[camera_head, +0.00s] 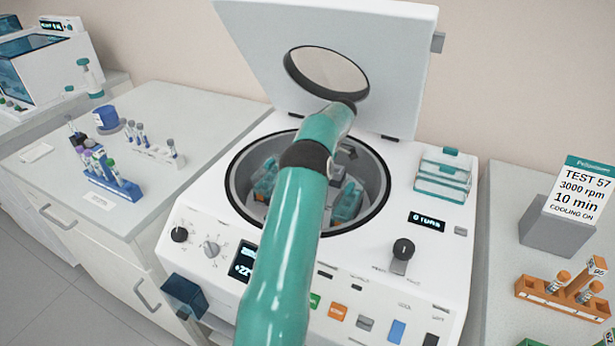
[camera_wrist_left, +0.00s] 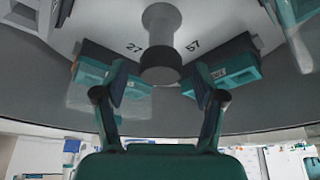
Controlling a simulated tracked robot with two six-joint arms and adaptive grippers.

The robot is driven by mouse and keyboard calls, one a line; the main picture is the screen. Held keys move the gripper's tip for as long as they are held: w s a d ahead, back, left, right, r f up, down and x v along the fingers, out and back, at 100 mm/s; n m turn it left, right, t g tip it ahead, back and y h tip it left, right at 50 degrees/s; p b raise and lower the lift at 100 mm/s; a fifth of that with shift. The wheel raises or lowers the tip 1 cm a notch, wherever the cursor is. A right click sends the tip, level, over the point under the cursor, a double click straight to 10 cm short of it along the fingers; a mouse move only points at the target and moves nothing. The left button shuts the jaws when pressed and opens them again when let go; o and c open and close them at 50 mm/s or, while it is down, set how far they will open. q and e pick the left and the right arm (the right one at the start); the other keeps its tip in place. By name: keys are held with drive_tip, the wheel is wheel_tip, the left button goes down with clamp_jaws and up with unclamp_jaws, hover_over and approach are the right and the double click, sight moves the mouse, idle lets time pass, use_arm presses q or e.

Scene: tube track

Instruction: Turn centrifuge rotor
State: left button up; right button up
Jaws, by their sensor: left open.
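The centrifuge (camera_head: 400,210) stands open with its lid (camera_head: 395,60) raised. Its rotor bowl (camera_head: 380,180) is partly hidden behind my teal left arm. Teal rotor buckets (camera_head: 348,202) show on both sides of the arm. In the left wrist view, the rotor's grey centre post (camera_wrist_left: 162,45) stands between two teal buckets, with the numbers 27 and 57 beside it. My left gripper (camera_wrist_left: 160,85) is open, its fingers apart and in front of the buckets, the post showing between them. Whether a finger touches a bucket I cannot tell. My right gripper is not in view.
A clear teal-lidded box (camera_head: 443,175) sits on the centrifuge's right top. A sign (camera_head: 578,190) reads TEST 57, 3000 rpm, 10 min, cooling on. An orange tube rack (camera_head: 560,298) is at right; a blue tube rack (camera_head: 115,185) is on the left bench. The raised lid stands behind my arm.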

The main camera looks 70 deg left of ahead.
use_arm(q)
wheel_tip(320, 180, up, 10)
idle(0.6)
drive_tip(key=shift+f, duration=0.1)
idle(0.4)
